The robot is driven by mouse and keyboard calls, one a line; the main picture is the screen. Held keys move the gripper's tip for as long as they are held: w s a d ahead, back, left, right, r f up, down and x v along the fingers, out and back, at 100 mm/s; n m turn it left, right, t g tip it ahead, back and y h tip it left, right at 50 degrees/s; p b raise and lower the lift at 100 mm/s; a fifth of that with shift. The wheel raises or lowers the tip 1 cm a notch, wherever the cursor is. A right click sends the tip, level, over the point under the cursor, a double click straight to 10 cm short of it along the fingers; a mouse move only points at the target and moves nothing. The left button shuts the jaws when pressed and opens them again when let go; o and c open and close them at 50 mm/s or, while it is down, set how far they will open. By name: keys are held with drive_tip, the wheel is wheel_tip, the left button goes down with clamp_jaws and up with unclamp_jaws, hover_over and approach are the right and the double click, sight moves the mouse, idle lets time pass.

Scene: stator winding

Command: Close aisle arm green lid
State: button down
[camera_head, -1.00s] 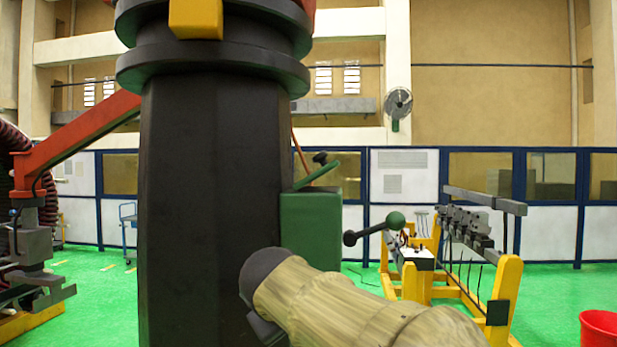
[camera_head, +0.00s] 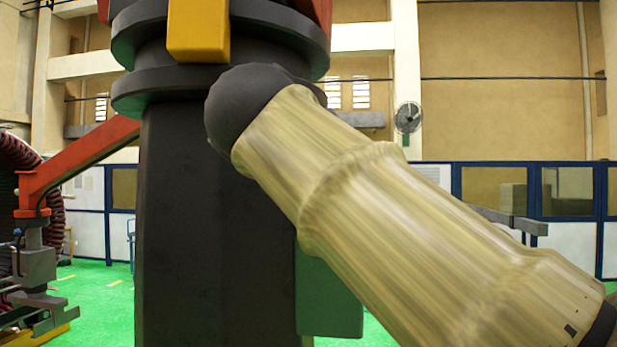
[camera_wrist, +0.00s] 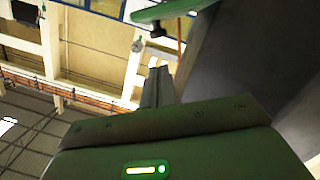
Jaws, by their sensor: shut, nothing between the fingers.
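The green box (camera_head: 328,295) is on the right side of the thick black column (camera_head: 215,230). In the head view, my arm crosses in front of the box's top, so the lid and my gripper are hidden there. In the wrist view, a green panel that looks like the lid (camera_wrist: 165,9) is at the top edge, with a small dark knob (camera_wrist: 157,31) below it. My gripper (camera_wrist: 156,70) is shut and empty, its narrow fingers pointing toward the knob with a gap in the picture. I cannot tell the lid's exact angle.
The black column (camera_wrist: 245,60) fills the right of the wrist view, close to my gripper. A yellow block (camera_head: 198,30) juts from the column's upper part. A red beam (camera_head: 80,165) extends from it to the left. A wall fan (camera_head: 408,118) is far behind.

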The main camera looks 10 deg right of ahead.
drive_tip(key=p+x, duration=0.4)
drive_tip(key=x, duration=0.5)
drive_tip(key=shift+w+r, duration=0.1)
drive_tip(key=shift+w, duration=0.1)
drive_tip(key=shift+w+d+p, duration=0.15)
drive_tip(key=shift+w+p, duration=0.15)
drive_tip(key=shift+w, duration=0.15)
drive_tip(key=shift+f, duration=0.25)
drive_tip(key=shift+s, duration=0.1)
